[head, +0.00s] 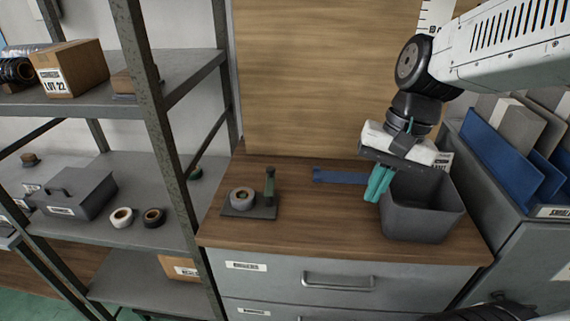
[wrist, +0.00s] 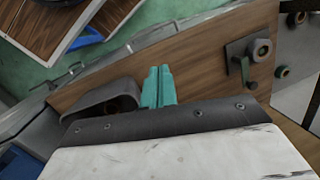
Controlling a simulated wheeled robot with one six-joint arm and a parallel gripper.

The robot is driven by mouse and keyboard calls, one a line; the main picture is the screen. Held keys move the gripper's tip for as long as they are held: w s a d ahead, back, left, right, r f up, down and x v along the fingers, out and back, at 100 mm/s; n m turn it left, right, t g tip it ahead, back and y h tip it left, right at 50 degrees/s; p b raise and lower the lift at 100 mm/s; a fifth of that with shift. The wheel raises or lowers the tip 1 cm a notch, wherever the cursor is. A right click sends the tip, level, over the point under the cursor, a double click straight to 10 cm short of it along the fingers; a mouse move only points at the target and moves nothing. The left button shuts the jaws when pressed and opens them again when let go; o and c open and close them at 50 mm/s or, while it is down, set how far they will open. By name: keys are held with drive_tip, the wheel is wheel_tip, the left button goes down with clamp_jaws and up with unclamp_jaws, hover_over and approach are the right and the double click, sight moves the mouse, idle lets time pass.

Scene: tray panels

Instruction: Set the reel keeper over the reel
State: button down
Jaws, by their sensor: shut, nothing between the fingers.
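The reel (head: 242,192), a grey ring with a dark centre, sits on a dark base plate (head: 262,213) on the wooden counter. A green upright post (head: 269,183) stands on the plate at the reel's right. A flat blue bar (head: 340,177), which looks like the reel keeper, lies on the counter right of the plate; its right end is hidden behind my fingers. My gripper (head: 377,194) is shut and empty, its teal fingers pointing down between bar and bin. In the wrist view, the fingers (wrist: 158,88) are together, and the reel (wrist: 262,48) is at right.
A grey open bin (head: 425,215) stands right of my fingers, close to them. Shelves (head: 180,80) with boxes and tape rolls stand at left. A rack of blue and grey panels (head: 500,150) is at far right. The counter's front middle is clear.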

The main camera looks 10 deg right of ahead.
drive_tip(key=w+a+m+t+y, duration=0.1)
drive_tip(key=w+m+t+y, duration=0.2)
drive_tip(key=w+m, duration=1.3)
drive_tip(key=shift+w+a+r+m+t+y, duration=0.35)
drive_tip(key=shift+m+y, duration=0.25)
drive_tip(key=shift+m, duration=0.2)
approach(273, 174)
wheel_tip(273, 174, down, 3)
drive_tip(key=shift+w+a+f, duration=0.3)
drive_tip(key=shift+a+f, duration=0.05)
drive_tip(key=shift+a, duration=0.35)
drive_tip(key=shift+w+a+f, duration=0.15)
drive_tip(key=shift+w+a, duration=0.2)
drive_tip(key=shift+a, duration=0.35)
